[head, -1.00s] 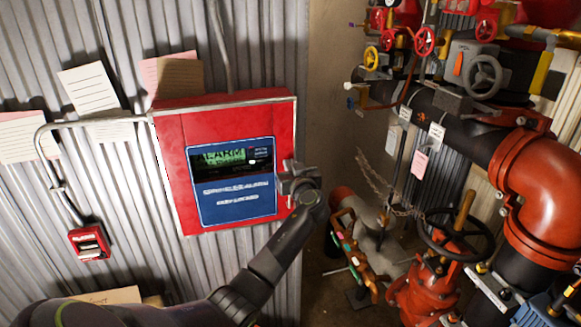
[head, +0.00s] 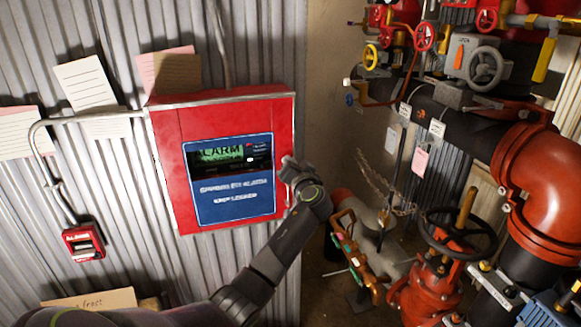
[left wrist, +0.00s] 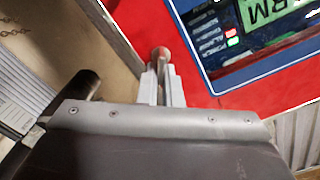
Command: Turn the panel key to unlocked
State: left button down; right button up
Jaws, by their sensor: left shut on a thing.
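The red alarm panel (head: 170,150) hangs on the corrugated wall in the head view. Its blue face (head: 235,205) has a lit green "ALARM" screen (head: 222,153). My left gripper (head: 288,168) is at the panel's right edge. In the left wrist view its two fingers (left wrist: 161,72) are shut on a small round-headed metal piece, seemingly the panel key (left wrist: 160,53), against the red front beside the blue face. The gripper hides the key in the head view, and its lock position cannot be read. My right gripper is in neither view.
A red alarm pull box (head: 84,242) on a conduit is at lower left. Paper notes (head: 88,84) are on the wall. Red and black pipes with valve handwheels (head: 458,232) crowd the right side. Bare floor shows between wall and valves.

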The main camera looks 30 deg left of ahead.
pick_arm(q)
jog(key=m, duration=0.3)
jog(key=m+p, duration=0.1)
jog(key=m, duration=0.3)
jog(key=f+m, duration=0.1)
jog(key=m, duration=0.2)
jog(key=shift+w+d+m+p, duration=0.15)
jog(key=shift+m+p, duration=0.2)
jog(key=shift+m, duration=0.05)
dwell(0.4)
jog(key=c, duration=1.6)
grip_release()
